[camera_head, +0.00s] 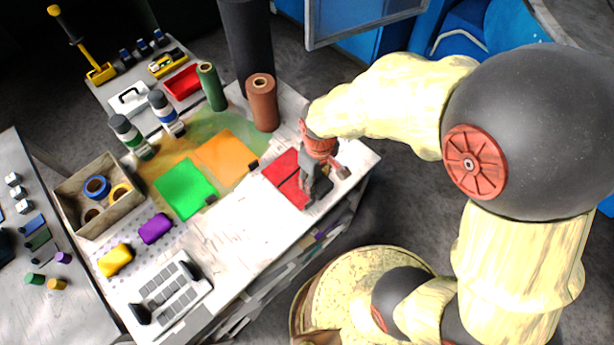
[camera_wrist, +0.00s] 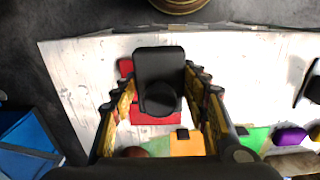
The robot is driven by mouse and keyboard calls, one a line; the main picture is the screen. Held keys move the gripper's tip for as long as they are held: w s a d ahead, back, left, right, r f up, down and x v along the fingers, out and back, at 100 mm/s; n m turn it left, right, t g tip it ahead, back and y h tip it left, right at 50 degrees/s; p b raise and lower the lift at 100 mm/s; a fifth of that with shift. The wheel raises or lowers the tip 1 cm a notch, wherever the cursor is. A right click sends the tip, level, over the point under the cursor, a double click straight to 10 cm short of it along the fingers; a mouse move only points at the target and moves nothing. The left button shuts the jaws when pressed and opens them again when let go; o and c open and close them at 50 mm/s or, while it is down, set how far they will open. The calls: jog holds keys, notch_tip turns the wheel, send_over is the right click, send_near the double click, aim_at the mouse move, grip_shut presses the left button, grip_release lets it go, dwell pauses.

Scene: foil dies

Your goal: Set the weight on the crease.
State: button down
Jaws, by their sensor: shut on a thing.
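My gripper (camera_wrist: 160,85) is shut on a dark weight (camera_wrist: 158,68), a black block with a round knob, seen between the two fingers in the wrist view. A red sheet (camera_wrist: 150,119) lies on the white table below and is partly hidden by the weight. In the head view my gripper (camera_head: 314,182) points down over the right part of the red sheet (camera_head: 282,174). A dark line, perhaps the crease, crosses this sheet. I cannot tell whether the weight touches the sheet.
An orange sheet (camera_head: 228,157) and a green sheet (camera_head: 185,187) lie to the left, each with a small dark block at its edge. A brown roll (camera_head: 262,103) stands behind. A box of tape rolls (camera_head: 75,207) is far left. The white tabletop (camera_head: 240,235) in front is mostly clear.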

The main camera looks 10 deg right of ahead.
jog(key=w+a+f, duration=0.3)
jog(key=w+f, duration=0.1)
jog(key=w, duration=0.3)
jog(key=b, duration=0.2)
send_over(293, 174)
notch_tip(293, 174, down, 5)
jog(key=shift+r, duration=0.1)
jog(key=shift+w+f, duration=0.15)
jog(key=shift+f, duration=1.65)
jog(key=shift+f, duration=0.1)
jog(key=c, duration=1)
grip_release()
jog(key=shift+f, duration=0.15)
